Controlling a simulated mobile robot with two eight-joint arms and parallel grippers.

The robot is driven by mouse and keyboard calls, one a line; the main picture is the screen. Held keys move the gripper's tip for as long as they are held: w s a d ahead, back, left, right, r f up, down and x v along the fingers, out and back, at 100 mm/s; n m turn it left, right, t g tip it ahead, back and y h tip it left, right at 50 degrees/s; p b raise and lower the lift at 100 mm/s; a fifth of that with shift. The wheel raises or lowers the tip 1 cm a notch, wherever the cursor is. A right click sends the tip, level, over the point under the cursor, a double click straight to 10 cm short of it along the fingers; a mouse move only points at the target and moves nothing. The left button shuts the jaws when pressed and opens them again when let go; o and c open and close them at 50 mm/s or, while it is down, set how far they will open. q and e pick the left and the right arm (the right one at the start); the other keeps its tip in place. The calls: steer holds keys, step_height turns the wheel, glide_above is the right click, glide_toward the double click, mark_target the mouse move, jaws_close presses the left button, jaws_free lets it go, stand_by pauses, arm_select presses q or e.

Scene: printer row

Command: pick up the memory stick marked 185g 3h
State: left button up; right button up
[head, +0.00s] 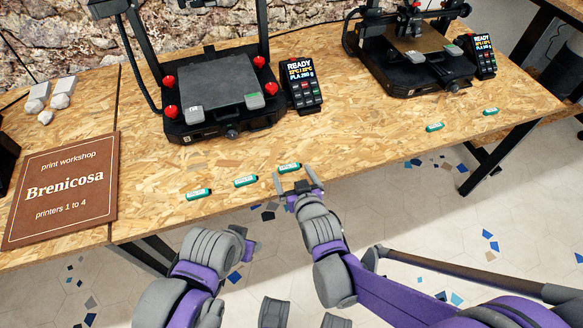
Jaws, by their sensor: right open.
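Several small green memory sticks with pale labels lie near the table's front edge. In the front-left group are a left one (199,193), a middle one (246,181) and a right one (289,168). Two more lie farther right, one (435,126) and another (491,112). The labels are too small to read, so I cannot tell which is marked 185g 3h. My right gripper (294,176) is open and empty, its fingertips close to the right stick of the front-left group. My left gripper (251,246) is low, in front of the table; its jaws do not show clearly.
Two printers, one (210,85) at centre left and one (415,50) at the back right, stand behind the sticks with keypad displays beside them. A brown "Brenicosa" sign (65,190) lies at left. The wooden table (370,145) is bare between the stick groups.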

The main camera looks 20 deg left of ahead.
steer(key=shift+w+a+f, duration=0.3)
steer(key=shift+w+a, duration=0.05)
steer(key=shift+w, duration=0.2)
steer(key=c, duration=1.2)
